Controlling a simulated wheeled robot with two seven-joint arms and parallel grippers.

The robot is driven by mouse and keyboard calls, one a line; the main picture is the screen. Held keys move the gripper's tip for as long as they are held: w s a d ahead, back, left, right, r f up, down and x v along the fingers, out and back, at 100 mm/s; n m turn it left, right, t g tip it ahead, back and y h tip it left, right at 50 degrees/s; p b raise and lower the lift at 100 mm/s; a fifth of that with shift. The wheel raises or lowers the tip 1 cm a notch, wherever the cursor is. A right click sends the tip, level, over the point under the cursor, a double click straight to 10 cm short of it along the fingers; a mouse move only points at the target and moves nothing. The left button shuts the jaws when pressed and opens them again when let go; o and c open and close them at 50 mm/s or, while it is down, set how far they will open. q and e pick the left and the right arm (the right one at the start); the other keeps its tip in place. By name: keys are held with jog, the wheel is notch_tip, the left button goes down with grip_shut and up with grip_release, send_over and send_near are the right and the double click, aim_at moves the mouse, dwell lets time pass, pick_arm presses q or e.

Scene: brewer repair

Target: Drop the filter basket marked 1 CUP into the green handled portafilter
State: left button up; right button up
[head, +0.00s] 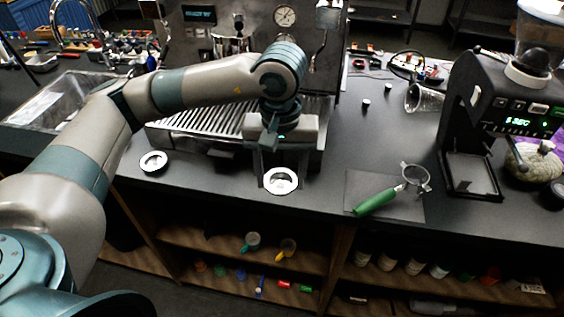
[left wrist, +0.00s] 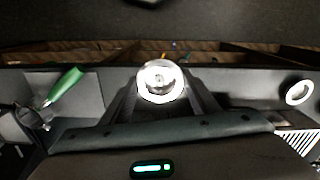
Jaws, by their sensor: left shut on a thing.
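My left gripper (head: 279,165) is over the counter in front of the espresso machine, shut on a round metal filter basket (head: 281,180). The held basket also shows between the fingers in the left wrist view (left wrist: 160,82). I cannot read a marking on it. A second basket (head: 153,161) sits on the counter to the left, and at the right edge of the left wrist view (left wrist: 298,92). The green handled portafilter (head: 377,202) lies on a dark mat to the right, its round metal head (head: 415,177) toward the grinder. My right gripper is not in view.
The espresso machine (head: 226,123) stands behind the gripper. A black grinder (head: 476,110) stands right of the mat (head: 358,184). A glass (head: 421,98) lies farther back. The counter between the held basket and the mat is clear. Open shelves with cups lie below the front edge.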

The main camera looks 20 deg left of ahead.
aim_at(277, 194)
pick_arm(q)
jog(key=f+m, duration=0.2)
jog(key=s+f+m, duration=0.1)
jog(key=f+m, duration=0.1)
jog(key=shift+s+f, duration=0.2)
